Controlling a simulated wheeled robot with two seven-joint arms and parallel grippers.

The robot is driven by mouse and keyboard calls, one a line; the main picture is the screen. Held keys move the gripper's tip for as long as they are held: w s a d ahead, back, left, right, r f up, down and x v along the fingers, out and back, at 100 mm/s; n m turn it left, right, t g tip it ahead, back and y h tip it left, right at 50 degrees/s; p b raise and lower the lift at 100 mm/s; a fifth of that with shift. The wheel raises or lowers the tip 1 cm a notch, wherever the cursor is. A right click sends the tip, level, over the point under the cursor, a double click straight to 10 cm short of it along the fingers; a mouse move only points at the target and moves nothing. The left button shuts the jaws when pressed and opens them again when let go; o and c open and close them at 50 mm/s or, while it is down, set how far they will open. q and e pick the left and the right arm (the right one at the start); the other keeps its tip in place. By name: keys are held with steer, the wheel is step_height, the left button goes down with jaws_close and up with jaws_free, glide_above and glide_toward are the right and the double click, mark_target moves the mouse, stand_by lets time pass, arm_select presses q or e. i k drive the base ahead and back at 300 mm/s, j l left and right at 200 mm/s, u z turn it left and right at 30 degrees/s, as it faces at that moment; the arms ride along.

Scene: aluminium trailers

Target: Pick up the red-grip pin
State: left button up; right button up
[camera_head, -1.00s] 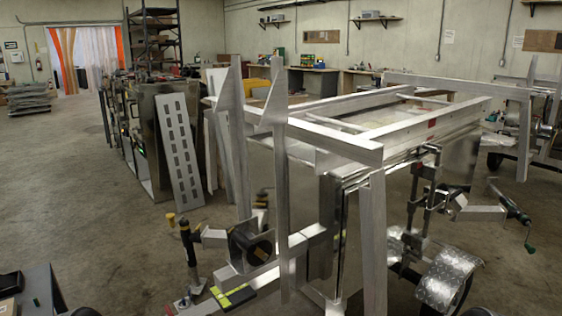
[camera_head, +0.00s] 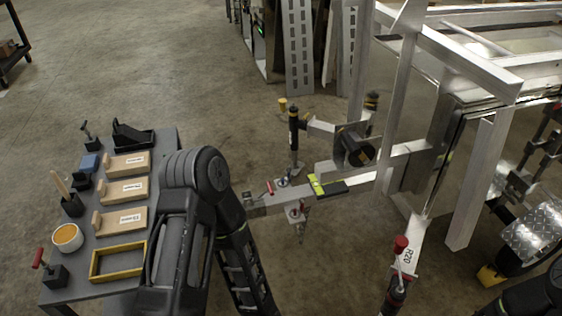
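One red-grip pin (camera_head: 40,260) stands in a black block at the near left corner of the grey table, its red handle leaning to the left. Other small red-handled parts (camera_head: 270,187) and (camera_head: 294,213) sit on the aluminium trailer tongue (camera_head: 275,203). My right gripper is not visible either; only dark arm parts seem to show at the bottom right.
The grey table (camera_head: 165,150) also holds several wooden blocks (camera_head: 122,189), a yellow-rimmed tray (camera_head: 93,265), an orange-filled bowl (camera_head: 67,238) and a black holder (camera_head: 132,136). The aluminium trailer frame (camera_head: 450,45) fills the right. Open concrete floor (camera_head: 150,60) lies behind the table.

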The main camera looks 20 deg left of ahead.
mark_target(37, 261)
steer(key=u, duration=2.6)
